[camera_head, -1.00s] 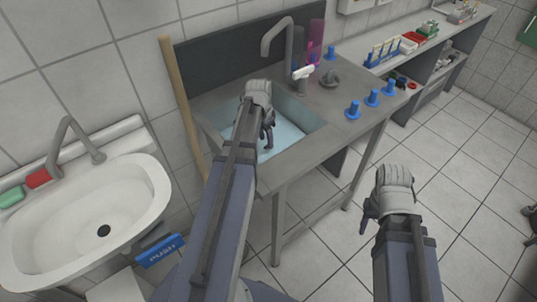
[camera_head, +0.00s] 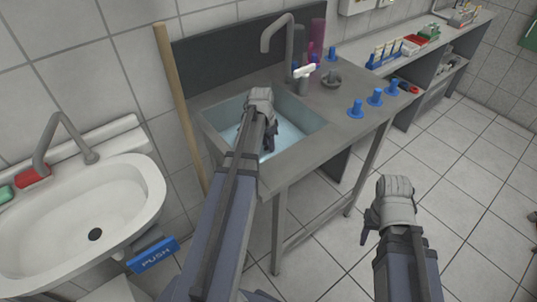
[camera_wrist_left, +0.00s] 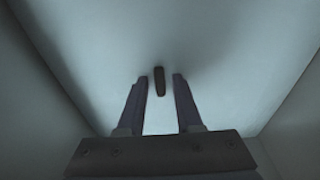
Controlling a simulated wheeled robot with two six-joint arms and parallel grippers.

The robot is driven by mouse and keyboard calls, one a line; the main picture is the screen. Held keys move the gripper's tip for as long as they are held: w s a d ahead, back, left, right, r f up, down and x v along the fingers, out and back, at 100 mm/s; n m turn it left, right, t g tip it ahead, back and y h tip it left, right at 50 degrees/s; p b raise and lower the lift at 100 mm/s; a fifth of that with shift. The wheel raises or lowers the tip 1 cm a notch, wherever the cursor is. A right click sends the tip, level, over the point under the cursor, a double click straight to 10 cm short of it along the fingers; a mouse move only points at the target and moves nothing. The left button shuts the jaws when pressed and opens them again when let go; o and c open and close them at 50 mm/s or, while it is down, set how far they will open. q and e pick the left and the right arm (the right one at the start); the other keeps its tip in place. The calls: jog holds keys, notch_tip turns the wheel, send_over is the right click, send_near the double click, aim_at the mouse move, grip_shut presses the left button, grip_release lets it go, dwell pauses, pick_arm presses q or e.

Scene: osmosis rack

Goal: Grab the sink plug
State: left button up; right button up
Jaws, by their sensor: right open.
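A small dark elongated piece (camera_wrist_left: 160,81), which looks like the sink plug, shows against the pale basin floor in the left wrist view. My left gripper (camera_head: 268,138) reaches down into the steel sink (camera_head: 222,112). In the left wrist view its two fingers are apart, one on each side of the dark piece, with a gap on both sides. I cannot tell how far the tips are above the floor. The plug is hidden behind my left arm in the head view. My right gripper (camera_head: 371,226) hangs open over the floor, right of the sink unit.
A grey tap (camera_head: 278,35) arches over the sink's back edge. Several blue knobs (camera_head: 375,97) and a round grey piece (camera_head: 331,80) are on the steel counter. A wooden pole (camera_head: 178,105) leans at the left, beside a white washbasin (camera_head: 147,190). Tiled floor is clear at the right.

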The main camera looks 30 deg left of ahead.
pick_arm(q)
grip_shut()
dwell(0.5)
notch_tip(320, 180, up, 10)
jog(key=p, duration=1)
